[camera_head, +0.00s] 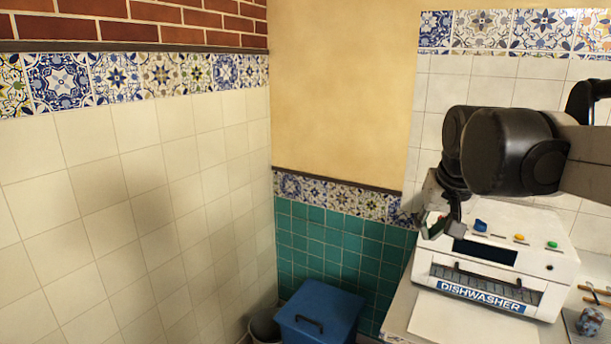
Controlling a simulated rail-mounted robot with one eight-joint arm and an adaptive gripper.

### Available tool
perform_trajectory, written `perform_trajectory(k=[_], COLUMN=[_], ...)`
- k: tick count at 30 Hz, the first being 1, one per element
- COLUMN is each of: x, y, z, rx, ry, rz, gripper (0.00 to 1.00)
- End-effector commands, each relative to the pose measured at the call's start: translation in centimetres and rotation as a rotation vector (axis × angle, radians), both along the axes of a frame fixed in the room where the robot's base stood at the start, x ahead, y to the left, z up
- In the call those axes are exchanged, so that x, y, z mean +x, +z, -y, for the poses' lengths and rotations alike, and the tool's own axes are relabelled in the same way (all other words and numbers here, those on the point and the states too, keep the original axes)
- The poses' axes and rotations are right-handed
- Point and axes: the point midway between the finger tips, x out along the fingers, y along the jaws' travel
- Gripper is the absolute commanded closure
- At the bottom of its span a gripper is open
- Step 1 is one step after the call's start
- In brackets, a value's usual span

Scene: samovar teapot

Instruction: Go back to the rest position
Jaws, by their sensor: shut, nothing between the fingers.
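My gripper (436,228) hangs below the black wrist of my arm, at the right of the head view. It is shut and nothing shows between its fingers. It is in front of the upper left part of a white dishwasher (561,272). I cannot tell whether it touches the machine. My arm comes in from the right edge and hides part of the tiled wall behind.
The dishwasher stands on a pale counter (398,318) and has blue, yellow and green buttons. A blue lidded bin (320,312) and a grey bucket (264,328) stand in the corner.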

Motion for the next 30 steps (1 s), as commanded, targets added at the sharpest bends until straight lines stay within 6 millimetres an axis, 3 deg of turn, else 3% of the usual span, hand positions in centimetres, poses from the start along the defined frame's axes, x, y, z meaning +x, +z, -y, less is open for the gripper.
perform_trajectory(k=[1, 6, 18, 24, 30], x=[-1.7, -6.4, -16.0, -18.0, -18.3], y=[-1.1, -4.2, -13.2, -15.7, -16.0], z=[-0.5, -1.8, -3.9, -4.3, -4.4], rx=[-0.003, -0.014, -0.036, -0.041, -0.043], ry=[0.011, 0.046, 0.122, 0.14, 0.144], rz=[0.012, 0.054, 0.149, 0.174, 0.178], gripper=[1.0, 1.0, 1.0, 1.0, 1.0])
